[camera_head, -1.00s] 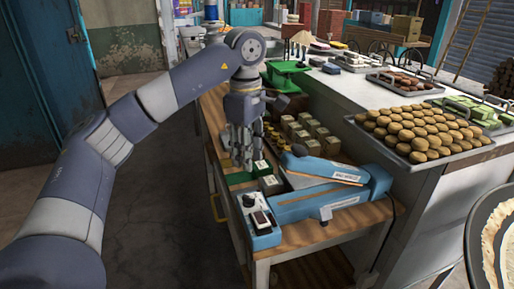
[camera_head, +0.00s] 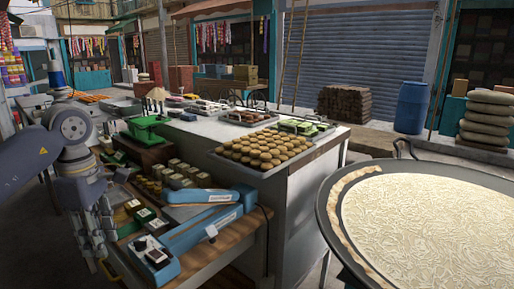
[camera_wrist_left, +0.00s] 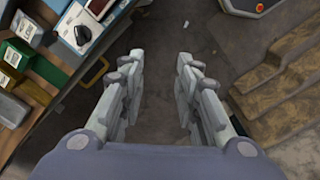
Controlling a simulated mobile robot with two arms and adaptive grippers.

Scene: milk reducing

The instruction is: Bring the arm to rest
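My left arm (camera_head: 28,160) comes in from the left edge of the head view. Its gripper (camera_head: 97,250) hangs fingers down beside the left edge of the wooden table (camera_head: 225,240). In the left wrist view the two fingers of the gripper (camera_wrist_left: 161,62) stand apart with only grey floor between them, so it is open and empty. The blue sealing device (camera_head: 205,235) lies on the table to the right of the gripper and also shows at the upper left of the left wrist view (camera_wrist_left: 82,28). My right gripper is not in view.
Small boxes (camera_head: 185,175) and a green tray (camera_head: 148,128) stand on the table. A white counter (camera_head: 300,185) holds a tray of brown pastries (camera_head: 265,148). A large round pan (camera_head: 430,220) is at the right. Bare floor (camera_wrist_left: 160,120) lies below the gripper.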

